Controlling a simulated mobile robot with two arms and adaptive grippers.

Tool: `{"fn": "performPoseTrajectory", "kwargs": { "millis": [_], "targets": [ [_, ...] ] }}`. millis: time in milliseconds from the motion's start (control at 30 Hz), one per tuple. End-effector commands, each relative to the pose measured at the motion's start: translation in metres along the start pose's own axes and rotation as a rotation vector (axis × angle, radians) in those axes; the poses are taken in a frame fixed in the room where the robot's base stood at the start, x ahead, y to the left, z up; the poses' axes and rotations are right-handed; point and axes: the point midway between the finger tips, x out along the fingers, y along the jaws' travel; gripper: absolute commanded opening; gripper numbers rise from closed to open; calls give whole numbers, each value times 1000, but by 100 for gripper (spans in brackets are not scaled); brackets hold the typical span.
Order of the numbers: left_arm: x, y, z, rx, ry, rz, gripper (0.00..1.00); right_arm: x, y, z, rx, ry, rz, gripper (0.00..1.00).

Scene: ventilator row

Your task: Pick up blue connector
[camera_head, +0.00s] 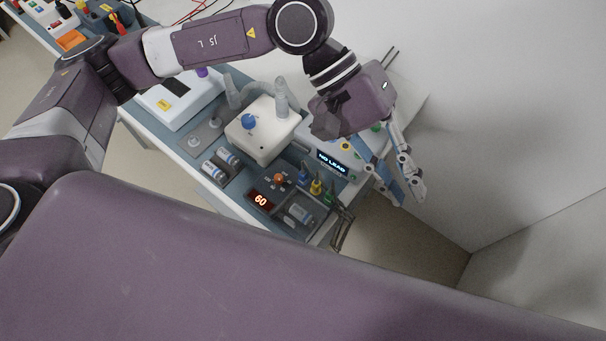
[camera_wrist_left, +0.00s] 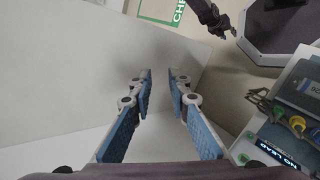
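The blue connector (camera_head: 303,175) stands on the trolley top, left of a yellow connector (camera_head: 316,187) and a green connector (camera_head: 329,197). My left gripper (camera_head: 406,196) is open and empty, out beyond the trolley's right side, apart from the connectors. Its fingers (camera_wrist_left: 161,79) have a clear gap between them. A dark jointed part at the top of the left wrist view looks like my right gripper (camera_wrist_left: 222,24); its opening is unclear.
A device with a "NO LEAD" display (camera_head: 333,162) stands close beside the connectors. A white ventilator (camera_head: 262,128), a red "60" display (camera_head: 261,200) and small cylinders (camera_head: 228,156) crowd the trolley. A wall (camera_head: 500,110) bounds the right.

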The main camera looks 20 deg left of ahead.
Motion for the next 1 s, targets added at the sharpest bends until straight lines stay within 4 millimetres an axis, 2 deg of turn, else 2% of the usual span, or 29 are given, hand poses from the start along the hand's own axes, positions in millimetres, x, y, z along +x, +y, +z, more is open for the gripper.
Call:
{"fn": "performPoseTrajectory", "kwargs": {
  "millis": [33,100,200,300,400,533,767,1000],
  "targets": [
    [3,-35,-12,64,38,-116,17,1,0,0,0,0,0,33],
    [-1,-82,-30,149,90,-287,17,2,0,0,0,0,0,33],
    [-18,-138,-53,233,148,-511,17,3,0,0,0,0,0,33],
    [-39,-176,-69,280,186,-683,17,4,0,0,0,0,0,33],
    [-55,-198,-78,300,205,-794,17,4,0,0,0,0,0,33],
    [-63,-211,-82,306,214,-851,17,3,0,0,0,0,0,33],
    [-48,-228,-89,304,213,-853,17,-5,0,0,0,-1,0,33],
    [-28,-247,-99,303,211,-852,17,-23,0,-2,0,-1,0,33]
  ]
}}
